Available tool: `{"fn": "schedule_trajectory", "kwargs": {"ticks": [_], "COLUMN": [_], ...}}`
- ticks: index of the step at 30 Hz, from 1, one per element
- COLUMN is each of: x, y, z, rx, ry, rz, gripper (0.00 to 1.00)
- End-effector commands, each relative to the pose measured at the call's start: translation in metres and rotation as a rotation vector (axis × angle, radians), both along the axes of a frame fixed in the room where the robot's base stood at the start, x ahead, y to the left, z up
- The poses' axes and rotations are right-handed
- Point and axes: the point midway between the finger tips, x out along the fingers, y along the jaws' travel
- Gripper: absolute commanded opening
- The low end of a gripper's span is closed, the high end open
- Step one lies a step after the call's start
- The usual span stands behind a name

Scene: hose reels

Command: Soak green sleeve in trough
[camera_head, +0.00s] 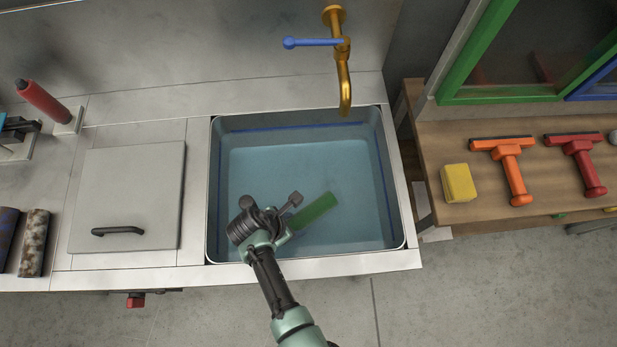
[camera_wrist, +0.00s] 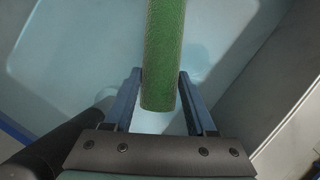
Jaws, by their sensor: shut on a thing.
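The green sleeve (camera_head: 315,210) is a fuzzy green roll at the lower middle of the trough (camera_head: 215,190), in the head view. My gripper (camera_head: 285,213) reaches in over the trough's front edge and is shut on the near end of the sleeve. In the wrist view the sleeve (camera_wrist: 163,55) lies between the two blue fingers (camera_wrist: 160,100) and points away from my wrist. The trough holds bluish water over a pale floor. I cannot tell how much of the sleeve is under the water.
A brass tap (camera_head: 344,85) with a blue lever stands behind the trough. A lidded panel (camera_head: 130,180) is on the left counter. A wooden bench (camera_head: 440,145) at right holds a yellow sponge (camera_head: 458,183), an orange squeegee (camera_head: 508,165) and a red squeegee (camera_head: 580,160).

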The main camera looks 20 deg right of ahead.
Motion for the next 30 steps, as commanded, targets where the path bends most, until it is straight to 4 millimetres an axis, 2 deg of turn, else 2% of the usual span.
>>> {"fn": "schedule_trajectory", "kwargs": {"ticks": [1, 30], "x": [0.000, 0.000], "y": [0.000, 0.000], "z": [0.011, 0.104], "rx": [0.000, 0.000], "ry": [-0.001, 0.000], "rz": [0.000, 0.000], "gripper": [0.00, 0.00]}}
